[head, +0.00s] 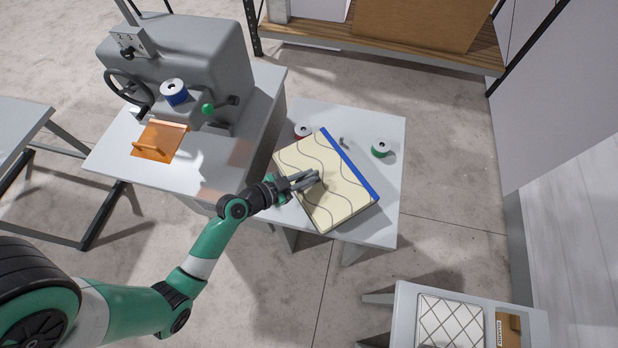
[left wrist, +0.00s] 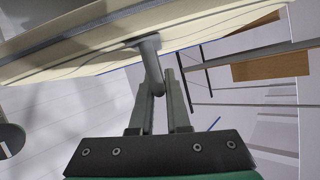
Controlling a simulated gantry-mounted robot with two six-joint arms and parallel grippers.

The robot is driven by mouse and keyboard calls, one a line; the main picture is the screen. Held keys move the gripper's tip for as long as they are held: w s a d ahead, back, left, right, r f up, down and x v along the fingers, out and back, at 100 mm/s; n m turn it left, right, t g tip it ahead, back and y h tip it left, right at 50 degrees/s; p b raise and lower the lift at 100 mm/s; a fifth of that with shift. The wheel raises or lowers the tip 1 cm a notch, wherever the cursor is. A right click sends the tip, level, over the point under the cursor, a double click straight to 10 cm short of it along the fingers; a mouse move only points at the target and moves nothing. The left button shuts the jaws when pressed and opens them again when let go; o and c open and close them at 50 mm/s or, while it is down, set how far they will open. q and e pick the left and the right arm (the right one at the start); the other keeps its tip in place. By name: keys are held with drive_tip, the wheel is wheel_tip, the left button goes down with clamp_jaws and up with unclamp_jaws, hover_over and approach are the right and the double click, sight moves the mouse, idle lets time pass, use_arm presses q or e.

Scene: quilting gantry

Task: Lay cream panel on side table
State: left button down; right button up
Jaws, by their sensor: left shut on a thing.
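The cream panel (head: 322,198), with wavy grey quilting lines and a blue strip along one long edge, is over the side table (head: 384,222) in the head view. My left gripper (head: 310,180) is over the panel's left part, shut on its grey handle. In the left wrist view the panel (left wrist: 85,48) spans the top at a slant, and my left gripper's fingers (left wrist: 162,95) close around the handle (left wrist: 150,58). I cannot tell whether the panel touches the tabletop. My right gripper is not in view.
The sewing machine (head: 185,65) is on the table to the left. A low stand (head: 405,298) holds a white lattice-patterned panel (head: 449,324). A shelf (head: 380,42) is behind.

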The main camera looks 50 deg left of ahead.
sight(323, 174)
use_arm(q)
drive_tip(key=shift+w+a+f, duration=0.1)
drive_tip(key=shift+w+f, duration=0.15)
drive_tip(key=shift+f, duration=0.05)
drive_tip(key=shift+w+a+f+b, duration=0.15)
drive_tip(key=shift+f+b, duration=0.4)
drive_tip(key=shift+f, duration=1.2)
drive_tip(key=shift+w, duration=0.1)
drive_tip(key=shift+f, duration=0.15)
drive_tip(key=c, duration=0.9)
unclamp_jaws()
